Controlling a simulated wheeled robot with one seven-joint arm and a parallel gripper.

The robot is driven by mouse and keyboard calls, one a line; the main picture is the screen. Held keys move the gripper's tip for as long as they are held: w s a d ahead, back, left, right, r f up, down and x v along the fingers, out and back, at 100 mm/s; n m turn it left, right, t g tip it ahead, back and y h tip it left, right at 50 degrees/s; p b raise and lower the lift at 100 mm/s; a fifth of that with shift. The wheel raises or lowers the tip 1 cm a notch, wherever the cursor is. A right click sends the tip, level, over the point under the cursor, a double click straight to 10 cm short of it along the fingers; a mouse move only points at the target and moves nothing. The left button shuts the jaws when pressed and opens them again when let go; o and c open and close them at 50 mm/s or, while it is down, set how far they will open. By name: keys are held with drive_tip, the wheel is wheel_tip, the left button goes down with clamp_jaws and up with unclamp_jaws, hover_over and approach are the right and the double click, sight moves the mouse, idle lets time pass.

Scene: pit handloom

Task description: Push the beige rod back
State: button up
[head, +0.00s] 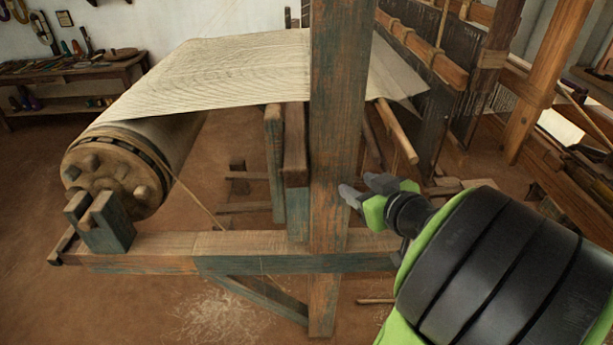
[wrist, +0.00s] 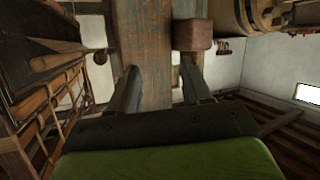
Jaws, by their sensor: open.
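A beige rod (head: 397,132) sticks out at a slant below the cloth, just right of the thick upright post (head: 338,130). Its lower end hangs free, and its upper end goes under the cloth edge. My gripper (head: 358,188) is open and empty, below and left of the rod's free end and apart from it, with its fingers by the post. In the wrist view the open fingers (wrist: 160,78) point at the post (wrist: 143,45). Pale rod-like pieces show at the left there, but I cannot tell whether one is the beige rod.
The striped cloth (head: 240,70) runs left to a large wooden roller (head: 112,165). A horizontal beam (head: 220,250) crosses low in front. Dark loom frames (head: 445,100) stand at the right. A block end (wrist: 192,35) juts beside the post. Open floor lies front left.

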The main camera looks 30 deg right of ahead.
drive_tip(key=a+r+n+g+y+p, duration=0.2)
drive_tip(key=a+p, duration=0.6)
drive_tip(key=a, duration=0.4)
wheel_tip(320, 180, up, 3)
drive_tip(key=g+y, duration=0.1)
drive_tip(key=g, duration=0.1)
drive_tip(key=shift+s+a+g, duration=0.15)
drive_tip(key=shift+a+g, duration=0.05)
drive_tip(key=shift+g, duration=0.1)
drive_tip(key=shift+f, duration=0.15)
